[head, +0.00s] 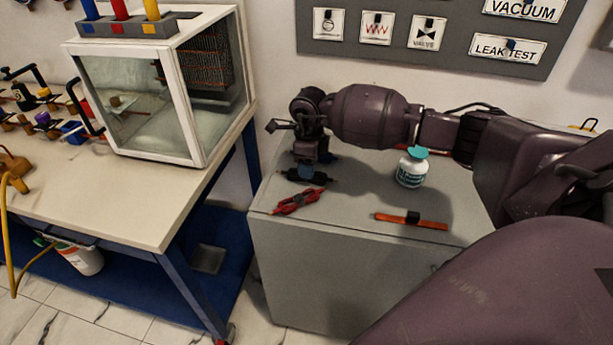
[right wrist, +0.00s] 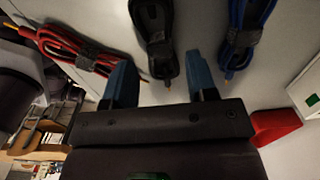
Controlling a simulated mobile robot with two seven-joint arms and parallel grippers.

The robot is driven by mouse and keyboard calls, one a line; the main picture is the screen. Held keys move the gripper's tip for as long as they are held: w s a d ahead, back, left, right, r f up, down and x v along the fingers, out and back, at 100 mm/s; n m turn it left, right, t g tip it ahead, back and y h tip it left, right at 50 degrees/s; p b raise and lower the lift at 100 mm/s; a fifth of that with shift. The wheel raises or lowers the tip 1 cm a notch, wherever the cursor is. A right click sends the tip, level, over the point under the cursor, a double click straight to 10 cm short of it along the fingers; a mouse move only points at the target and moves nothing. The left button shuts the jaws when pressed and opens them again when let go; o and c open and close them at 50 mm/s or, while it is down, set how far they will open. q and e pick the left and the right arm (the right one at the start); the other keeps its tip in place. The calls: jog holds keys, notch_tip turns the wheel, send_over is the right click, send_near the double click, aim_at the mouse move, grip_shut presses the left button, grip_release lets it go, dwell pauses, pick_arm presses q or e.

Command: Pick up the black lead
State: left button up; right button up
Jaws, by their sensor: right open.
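The black lead (head: 291,175) is a coiled bundle on the grey cabinet top, partly under my right gripper (head: 308,170) in the head view. In the right wrist view the black lead (right wrist: 157,30) has a grey band and its near tip lies between the two blue fingers. My right gripper (right wrist: 160,75) is open and empty, with a finger on either side of that tip. The red lead (head: 298,202) lies nearer the cabinet's front edge; it also shows in the right wrist view (right wrist: 75,50). The blue lead (right wrist: 243,38) lies on the other side. My left gripper is out of view.
A workbench (head: 120,215) with a glass-fronted case (head: 140,105) is at the left, across a gap.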

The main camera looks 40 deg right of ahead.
notch_tip(320, 180, down, 3)
jog(key=shift+f, duration=0.1)
jog(key=c, duration=0.7)
